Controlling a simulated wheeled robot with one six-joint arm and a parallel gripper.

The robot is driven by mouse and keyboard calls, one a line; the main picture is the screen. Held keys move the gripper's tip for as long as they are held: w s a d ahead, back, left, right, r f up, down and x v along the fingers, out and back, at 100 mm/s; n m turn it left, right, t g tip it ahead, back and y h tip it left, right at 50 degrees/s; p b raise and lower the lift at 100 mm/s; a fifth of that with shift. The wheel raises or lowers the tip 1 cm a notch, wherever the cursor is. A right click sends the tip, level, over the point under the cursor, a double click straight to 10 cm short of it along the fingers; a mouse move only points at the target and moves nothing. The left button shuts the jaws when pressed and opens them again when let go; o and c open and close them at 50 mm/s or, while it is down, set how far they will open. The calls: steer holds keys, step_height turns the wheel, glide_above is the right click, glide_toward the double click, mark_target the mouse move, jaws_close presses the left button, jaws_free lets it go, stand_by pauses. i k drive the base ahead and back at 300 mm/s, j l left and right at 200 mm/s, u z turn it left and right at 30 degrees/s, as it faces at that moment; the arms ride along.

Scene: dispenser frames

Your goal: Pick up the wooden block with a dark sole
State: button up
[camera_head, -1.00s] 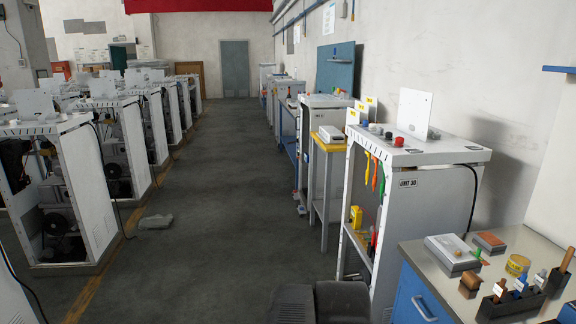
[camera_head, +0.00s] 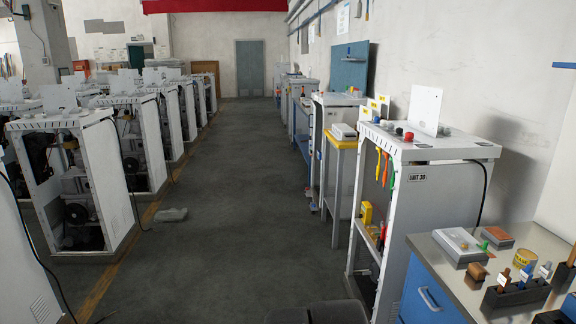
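On the grey-topped bench (camera_head: 449,256) at the lower right, a small brown wooden-looking piece with a knob on top and a dark lower part (camera_head: 475,279) sits near the front edge. Farther back lies a flat block with an orange-brown top and dark grey sides (camera_head: 496,238). Both are small in the picture, and I cannot tell for certain which is the wooden block with a dark sole. My gripper is not in view.
A grey-white box (camera_head: 460,243), a green item (camera_head: 484,246), a yellow tin (camera_head: 496,257) and a dark rack of handled tools (camera_head: 515,294) share the bench. The UNIT 30 cabinet (camera_head: 436,212) stands beside it. The aisle floor (camera_head: 235,215) is mostly open, with a grey lump (camera_head: 171,214).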

mark_target(475, 271)
steer(key=k+j, duration=0.3)
steer(key=j, duration=0.2)
steer(key=k+j, duration=0.35)
steer(key=k+z, duration=0.1)
steer(key=z, duration=1.35)
steer(key=i+j+z, duration=0.2)
steer(key=i+j, duration=0.25)
steer(key=i, duration=0.2)
steer(key=i+j+z, duration=0.2)
steer(key=i+j, duration=0.35)
steer(key=i+j+z, duration=0.2)
steer(key=i+j, duration=0.4)
steer(key=i+j+z, duration=0.2)
steer(key=i+j, duration=0.3)
steer(key=j, duration=0.3)
